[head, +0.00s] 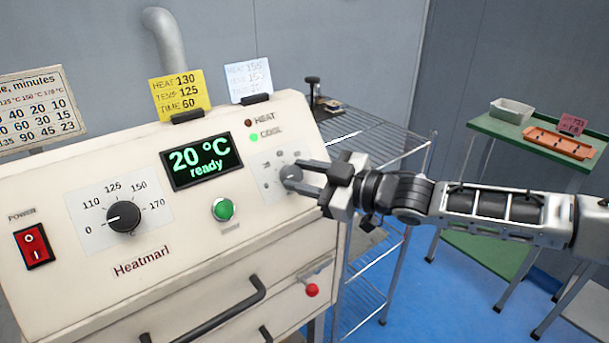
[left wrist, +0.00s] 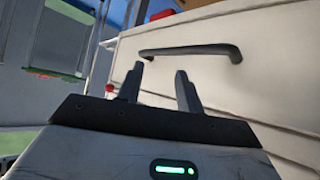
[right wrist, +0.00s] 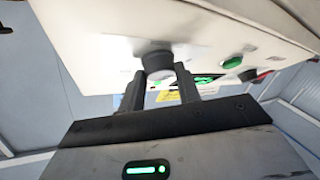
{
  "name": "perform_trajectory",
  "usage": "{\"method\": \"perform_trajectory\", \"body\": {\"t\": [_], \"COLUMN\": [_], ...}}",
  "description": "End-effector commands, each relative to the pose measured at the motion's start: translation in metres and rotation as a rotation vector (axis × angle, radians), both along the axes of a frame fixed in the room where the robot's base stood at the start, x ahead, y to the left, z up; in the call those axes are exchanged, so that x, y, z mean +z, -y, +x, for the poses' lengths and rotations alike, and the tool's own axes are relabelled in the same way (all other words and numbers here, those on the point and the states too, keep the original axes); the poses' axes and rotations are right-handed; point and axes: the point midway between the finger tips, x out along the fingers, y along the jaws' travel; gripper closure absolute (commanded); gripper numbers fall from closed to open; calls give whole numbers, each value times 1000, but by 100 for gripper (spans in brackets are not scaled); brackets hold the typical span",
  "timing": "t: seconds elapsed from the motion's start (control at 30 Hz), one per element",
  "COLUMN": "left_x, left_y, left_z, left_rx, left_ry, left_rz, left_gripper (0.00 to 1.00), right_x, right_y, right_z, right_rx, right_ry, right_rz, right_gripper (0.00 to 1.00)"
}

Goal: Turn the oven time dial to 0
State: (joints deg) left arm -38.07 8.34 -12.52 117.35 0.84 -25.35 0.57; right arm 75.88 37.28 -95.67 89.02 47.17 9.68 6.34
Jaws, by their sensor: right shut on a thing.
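The oven's time dial (head: 291,174) is the grey knob at the right of the cream front panel. My right gripper (head: 290,177) is shut on it from the right, and its fingers hide part of the dial and its scale. In the right wrist view the dark knob (right wrist: 157,57) sits between the two fingertips (right wrist: 160,72). The dial's pointer and reading cannot be made out. My left gripper (left wrist: 160,82) is open and empty below a dark oven handle in the left wrist view; it is not in the head view.
The panel also has a black temperature dial (head: 123,217) pointing near 0, a display (head: 202,161) reading 20 °C ready, a green button (head: 223,209) and a red power switch (head: 34,245). The oven door handle (head: 215,310) juts out below. A wire rack (head: 372,150) stands right of the oven.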

Motion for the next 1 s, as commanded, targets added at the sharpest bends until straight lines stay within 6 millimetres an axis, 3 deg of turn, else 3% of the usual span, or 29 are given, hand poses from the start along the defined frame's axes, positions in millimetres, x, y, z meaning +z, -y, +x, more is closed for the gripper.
{"method": "perform_trajectory", "body": {"t": [0.03,0.1,0.37,0.53,1.0], "left_x": [1,2,5,5,6], "left_y": [0,0,0,0,-1], "left_z": [1,2,3,4,3], "left_rx": [1,1,1,1,-5], "left_ry": [3,5,13,15,15], "left_rz": [-2,-1,-3,-3,4], "left_gripper": [64,64,64,64,64], "right_x": [3,3,1,2,15], "right_y": [0,0,0,11,102], "right_z": [1,1,0,-5,-60], "right_rx": [0,-1,0,-2,-5], "right_ry": [6,5,3,3,4], "right_rz": [3,3,1,1,0], "right_gripper": [61,45,45,45,45]}}
